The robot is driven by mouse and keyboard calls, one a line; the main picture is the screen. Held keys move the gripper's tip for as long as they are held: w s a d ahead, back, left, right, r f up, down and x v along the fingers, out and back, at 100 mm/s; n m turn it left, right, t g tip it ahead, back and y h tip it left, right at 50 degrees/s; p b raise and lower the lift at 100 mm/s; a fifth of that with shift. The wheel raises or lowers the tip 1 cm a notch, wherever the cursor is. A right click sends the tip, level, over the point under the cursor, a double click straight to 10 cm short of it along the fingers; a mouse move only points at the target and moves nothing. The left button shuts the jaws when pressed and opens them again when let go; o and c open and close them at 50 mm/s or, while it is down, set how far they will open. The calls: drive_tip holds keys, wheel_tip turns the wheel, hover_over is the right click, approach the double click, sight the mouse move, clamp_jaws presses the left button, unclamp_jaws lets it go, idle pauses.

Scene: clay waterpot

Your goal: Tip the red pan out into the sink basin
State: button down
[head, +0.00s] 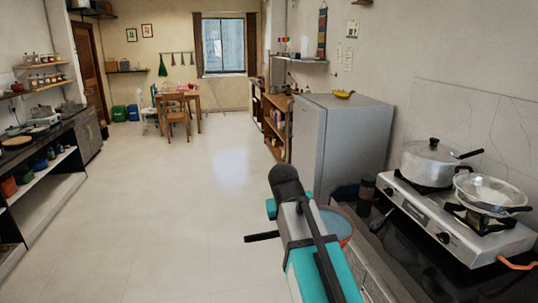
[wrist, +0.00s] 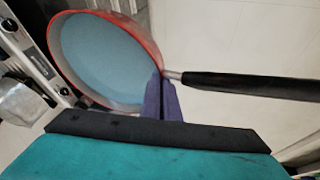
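The red pan (head: 341,224) shows behind my arm in the head view, partly hidden, with its red rim and blue-grey inside. Its black handle sticks out to the left of the arm. In the wrist view the pan (wrist: 108,55) fills the upper left and its black handle (wrist: 250,86) runs to the right. My gripper (wrist: 160,100) has its purple fingers closed on the pan at the rim, beside the handle joint. The pan is held up off any surface. I cannot tell whether the blue-grey area is liquid or bare pan. The sink basin cannot be made out.
At the right a two-burner stove (head: 455,232) holds a lidded pot (head: 432,162) and a frying pan (head: 490,192) on the dark counter. A grey fridge (head: 340,140) stands beyond the pan. A dark jar (head: 366,188) stands near the stove. The floor at left is clear.

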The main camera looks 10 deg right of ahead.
drive_tip(key=s+f, duration=0.5)
drive_tip(key=f, duration=0.1)
drive_tip(key=shift+s+f, duration=0.15)
drive_tip(key=shift+f, duration=0.15)
drive_tip(key=shift+s, duration=0.15)
